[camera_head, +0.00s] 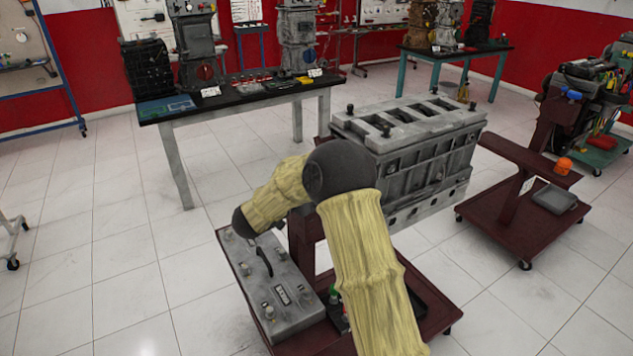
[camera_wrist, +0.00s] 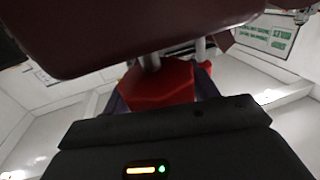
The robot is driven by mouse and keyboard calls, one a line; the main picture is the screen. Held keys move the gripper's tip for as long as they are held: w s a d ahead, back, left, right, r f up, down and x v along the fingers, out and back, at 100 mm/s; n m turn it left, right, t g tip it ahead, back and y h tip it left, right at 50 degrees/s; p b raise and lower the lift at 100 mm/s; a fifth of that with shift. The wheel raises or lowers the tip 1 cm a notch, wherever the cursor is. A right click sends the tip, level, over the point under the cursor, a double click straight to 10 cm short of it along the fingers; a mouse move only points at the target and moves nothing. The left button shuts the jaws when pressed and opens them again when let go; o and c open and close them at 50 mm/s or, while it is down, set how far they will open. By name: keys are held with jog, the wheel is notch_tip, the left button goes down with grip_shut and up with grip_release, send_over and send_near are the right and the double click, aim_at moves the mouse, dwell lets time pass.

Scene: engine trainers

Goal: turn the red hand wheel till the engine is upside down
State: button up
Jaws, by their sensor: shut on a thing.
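The grey engine block (camera_head: 430,160) is in the middle of the head view, on a dark red wheeled stand (camera_head: 440,318). Its face with the row of openings points up. My pale yellow arm with dark joints reaches in front of it and hides my gripper and the hand wheel there. In the wrist view, my black gripper (camera_wrist: 162,108) is close up, shut on a bright red part, the hand wheel (camera_wrist: 160,82). The fingertips and most of the wheel are hidden. A dark red panel fills the top of the wrist view.
A grey box with a handle (camera_head: 268,285) rests on the stand, left of my arm. A table with engine parts (camera_head: 235,100) stands behind. Another red stand (camera_head: 515,205) is at the right.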

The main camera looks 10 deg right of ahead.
jog(key=shift+m+g+h, duration=0.3)
jog(key=shift+g, duration=0.1)
jog(key=o, duration=1)
jog(key=b+v, duration=0.2)
jog(key=v, duration=1.5)
jog(key=shift+s+a, duration=0.15)
